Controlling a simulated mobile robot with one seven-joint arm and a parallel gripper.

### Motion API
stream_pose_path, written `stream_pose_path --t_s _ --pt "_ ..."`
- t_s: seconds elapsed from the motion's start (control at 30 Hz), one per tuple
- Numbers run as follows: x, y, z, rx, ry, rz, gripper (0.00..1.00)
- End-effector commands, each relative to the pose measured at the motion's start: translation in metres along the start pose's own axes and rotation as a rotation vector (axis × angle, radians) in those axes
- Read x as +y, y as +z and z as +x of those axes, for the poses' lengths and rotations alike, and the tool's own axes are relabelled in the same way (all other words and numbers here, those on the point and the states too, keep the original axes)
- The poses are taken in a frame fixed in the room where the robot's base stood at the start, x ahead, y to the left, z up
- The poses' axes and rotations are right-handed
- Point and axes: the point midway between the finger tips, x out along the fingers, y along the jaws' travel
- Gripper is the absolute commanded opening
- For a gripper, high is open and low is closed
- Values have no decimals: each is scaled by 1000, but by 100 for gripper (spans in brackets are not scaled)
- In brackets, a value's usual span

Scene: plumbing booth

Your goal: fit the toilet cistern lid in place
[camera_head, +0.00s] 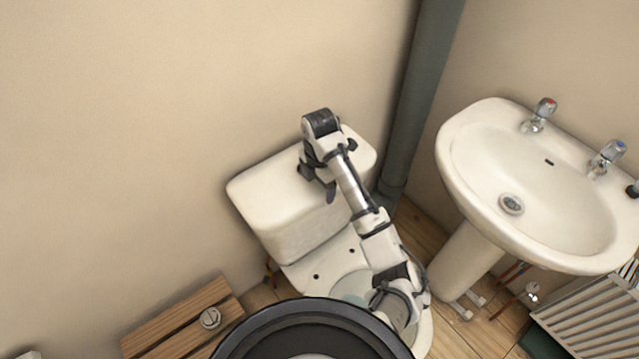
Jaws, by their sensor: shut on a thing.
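The white cistern lid (262,192) lies over the top of the white toilet cistern (308,236), against the wall. It looks roughly lined up with the cistern, but I cannot tell whether it is fully seated. My gripper (318,184) is at the lid's middle, with my arm reaching over from the front right. It is shut on the lid; the exact contact of its fingers is hard to make out. My arm hides part of the lid's right half and part of the toilet bowl below.
A dark vertical pipe (412,110) stands close to the right of the cistern. A white washbasin (540,190) with two taps is further right. A wooden slatted stand (180,322) with a small round metal fitting (210,318) is at the lower left. A radiator (590,312) is at the lower right.

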Motion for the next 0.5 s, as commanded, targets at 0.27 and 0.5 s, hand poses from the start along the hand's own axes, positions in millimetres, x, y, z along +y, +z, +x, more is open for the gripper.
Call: stream_pose_path --t_s 0.27,0.5 --pt "1 1 -1 -3 6 0 2" --pt "1 1 -1 -3 6 1 78"
